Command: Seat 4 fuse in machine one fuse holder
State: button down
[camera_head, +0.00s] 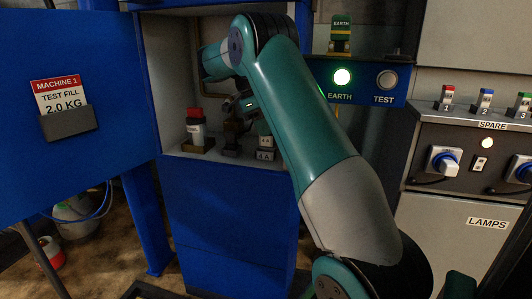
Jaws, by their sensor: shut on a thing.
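My gripper (243,106) reaches into the open blue cabinet from the upper right. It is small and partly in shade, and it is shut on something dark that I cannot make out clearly. A dark upright piece (231,133) stands just below it on the cabinet shelf; whether they touch is unclear. To its right, a pale block marked 4 A (265,142) sits on a grey base (265,155) that also reads 4 A. To its left, a red-topped white block (195,130) stands in a dark base (197,145). My arm hides part of the cabinet's right side.
The blue door (110,85) marked MACHINE 1 stands open at the left. The EARTH and TEST panel (362,82), with a lit green lamp (342,77), is right of the cabinet. A lamps console (470,150) with several spares on top stands further right.

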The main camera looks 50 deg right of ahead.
aim_at(266, 145)
jog(key=shift+f+b, duration=1.75)
jog(key=shift+f, duration=0.25)
jog(key=shift+r, duration=0.15)
jog(key=c, duration=1.1)
grip_release()
jog(key=shift+o, duration=0.2)
